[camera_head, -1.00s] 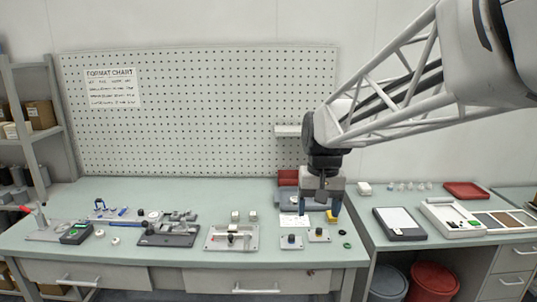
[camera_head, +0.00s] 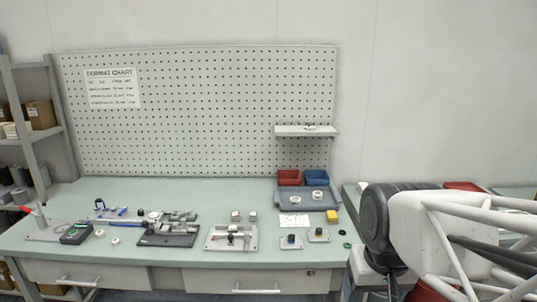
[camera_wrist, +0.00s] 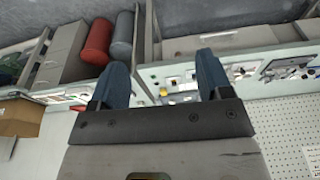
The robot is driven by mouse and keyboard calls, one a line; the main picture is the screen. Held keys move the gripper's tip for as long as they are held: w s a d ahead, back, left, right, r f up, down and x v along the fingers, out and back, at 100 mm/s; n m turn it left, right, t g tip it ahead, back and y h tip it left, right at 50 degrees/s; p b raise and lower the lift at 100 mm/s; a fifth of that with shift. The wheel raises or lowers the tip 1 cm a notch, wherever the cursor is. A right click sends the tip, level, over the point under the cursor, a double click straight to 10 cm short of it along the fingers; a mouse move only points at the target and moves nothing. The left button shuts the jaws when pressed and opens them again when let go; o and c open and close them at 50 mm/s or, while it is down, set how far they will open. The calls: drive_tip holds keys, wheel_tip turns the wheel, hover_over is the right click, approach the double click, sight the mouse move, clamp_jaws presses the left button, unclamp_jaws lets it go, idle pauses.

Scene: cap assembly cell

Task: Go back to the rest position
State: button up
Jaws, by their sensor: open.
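My gripper (camera_wrist: 161,80) shows in the wrist view with its two blue fingers spread apart and nothing between them. In the head view my arm is folded at the lower right, and the gripper itself is out of that view. The workbench (camera_head: 150,262) stands clear of the arm's end, with its fixtures and parts on top. The wrist view looks across the same bench from high up, tilted, with the bench parts beyond the fingers.
A tray (camera_head: 290,203) with a red bin (camera_head: 289,177) and a blue bin (camera_head: 316,178) stands at the bench's right end. A small shelf (camera_head: 306,131) juts from the pegboard (camera_head: 200,110). My arm covers much of the right side bench. The air above the main bench is free.

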drive_tip(key=shift+s+d+f, duration=0.15)
drive_tip(key=shift+s+f, duration=0.15)
drive_tip(key=shift+s, duration=0.35)
drive_tip(key=shift+s+d+f, duration=0.1)
drive_tip(key=shift+s+f, duration=0.25)
drive_tip(key=shift+s, duration=0.3)
drive_tip(key=shift+s+d+f, duration=0.15)
drive_tip(key=shift+s+f, duration=0.15)
drive_tip(key=shift+s, duration=0.35)
